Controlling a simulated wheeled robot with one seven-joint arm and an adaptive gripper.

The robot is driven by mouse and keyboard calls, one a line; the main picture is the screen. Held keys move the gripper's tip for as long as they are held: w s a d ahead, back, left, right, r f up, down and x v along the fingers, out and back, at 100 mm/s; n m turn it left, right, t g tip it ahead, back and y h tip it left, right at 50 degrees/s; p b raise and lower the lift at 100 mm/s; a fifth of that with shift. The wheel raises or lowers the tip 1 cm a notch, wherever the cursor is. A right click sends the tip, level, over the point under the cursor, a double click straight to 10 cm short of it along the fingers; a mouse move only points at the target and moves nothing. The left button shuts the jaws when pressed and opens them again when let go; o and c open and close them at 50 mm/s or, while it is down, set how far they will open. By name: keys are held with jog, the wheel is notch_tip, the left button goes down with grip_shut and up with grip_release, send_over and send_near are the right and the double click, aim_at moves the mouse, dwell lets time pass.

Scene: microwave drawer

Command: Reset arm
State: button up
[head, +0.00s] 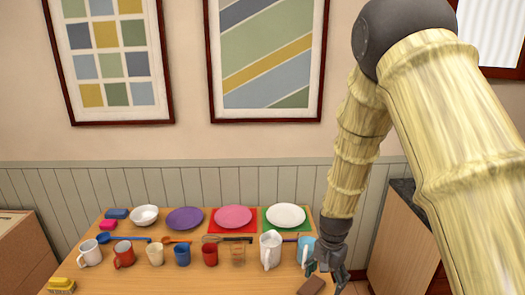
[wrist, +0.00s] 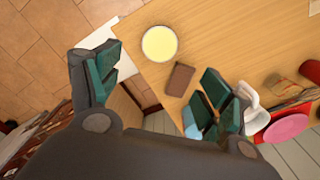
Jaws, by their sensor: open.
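My arm hangs down at the right of the head view. My gripper (head: 325,274) points downward by the table's right end, close to a brown block (head: 311,286). In the wrist view my gripper (wrist: 160,72) has its two dark green fingers spread wide apart, with nothing held between them. The brown block (wrist: 180,79) lies on the wooden table (wrist: 215,35) below the fingers and apart from them. A light blue mug (head: 305,246) stands just left of my gripper and is partly hidden by it.
A white pitcher (head: 270,252) and several mugs stand in a row on the table. Plates (head: 286,215) and a white bowl (head: 144,215) lie behind. A round pale yellow thing (wrist: 159,43) is near the table edge. A wooden cabinet (head: 402,245) stands right, beyond a gap.

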jog(key=s+d+f+n+b, duration=0.2)
jog(key=s+f+b, duration=0.1)
jog(key=s+f, duration=0.75)
jog(key=s+d+f+n+b, duration=0.25)
jog(key=s+f, duration=0.45)
jog(key=f, duration=0.6)
jog(key=s+f+n+b, duration=0.2)
jog(key=s+f, duration=0.3)
jog(key=s, duration=0.4)
jog(key=s+f+n+b, duration=0.1)
jog(key=s+f+b, duration=0.1)
jog(key=s+f, duration=0.4)
jog(key=s, duration=0.4)
jog(key=shift+a+n, duration=0.35)
jog(key=shift+c, duration=0.2)
